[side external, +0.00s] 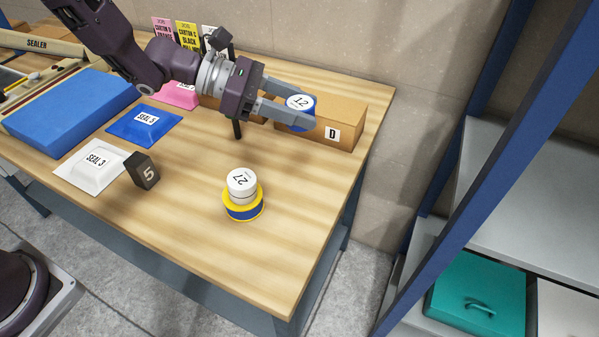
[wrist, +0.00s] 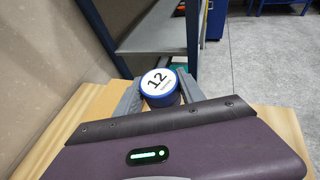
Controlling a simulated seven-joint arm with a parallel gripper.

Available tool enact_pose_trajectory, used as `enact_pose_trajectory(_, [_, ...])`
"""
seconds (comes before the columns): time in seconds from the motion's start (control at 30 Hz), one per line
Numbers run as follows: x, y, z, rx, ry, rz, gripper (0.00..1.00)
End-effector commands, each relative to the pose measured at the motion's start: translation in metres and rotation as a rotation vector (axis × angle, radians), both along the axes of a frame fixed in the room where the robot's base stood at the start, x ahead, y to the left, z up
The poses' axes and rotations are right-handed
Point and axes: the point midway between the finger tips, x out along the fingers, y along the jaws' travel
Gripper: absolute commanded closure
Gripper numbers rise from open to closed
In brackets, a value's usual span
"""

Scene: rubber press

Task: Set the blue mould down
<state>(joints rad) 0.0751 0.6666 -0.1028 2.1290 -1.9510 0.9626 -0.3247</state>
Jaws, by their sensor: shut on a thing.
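The blue mould (side external: 300,121) is a short round puck with a white top marked 12. My gripper (side external: 290,110) is shut on it, with one finger on each side. In the side external view it shows in front of the cardboard box marked D, near the table's far right. In the wrist view the blue mould (wrist: 160,87) sits between the fingertips (wrist: 158,95), label facing the camera. Its underside is hidden, and I cannot tell its exact height above the table.
The cardboard box D (side external: 345,120) stands close behind the mould. A white puck marked 27 (side external: 241,184) sits on a yellow and blue round piece (side external: 243,206) mid-table. A black block 5 (side external: 143,171), white seal (side external: 92,170) and blue seal (side external: 143,124) lie left. The table's front right is clear.

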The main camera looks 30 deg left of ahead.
Motion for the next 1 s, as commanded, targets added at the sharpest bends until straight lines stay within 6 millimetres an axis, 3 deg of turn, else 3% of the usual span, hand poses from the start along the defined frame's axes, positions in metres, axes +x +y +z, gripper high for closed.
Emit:
enact_pose_trajectory(0.27, [0.000,0.000,-0.040,-0.001,0.001,-0.001,1.00])
enact_pose_trajectory(0.4, [-0.001,0.000,-0.074,-0.002,0.004,-0.002,1.00])
enact_pose_trajectory(0.7, [0.000,0.001,-0.129,-0.002,0.000,0.000,1.00])
enact_pose_trajectory(1.0, [0.000,0.001,-0.134,-0.002,-0.004,0.000,1.00])
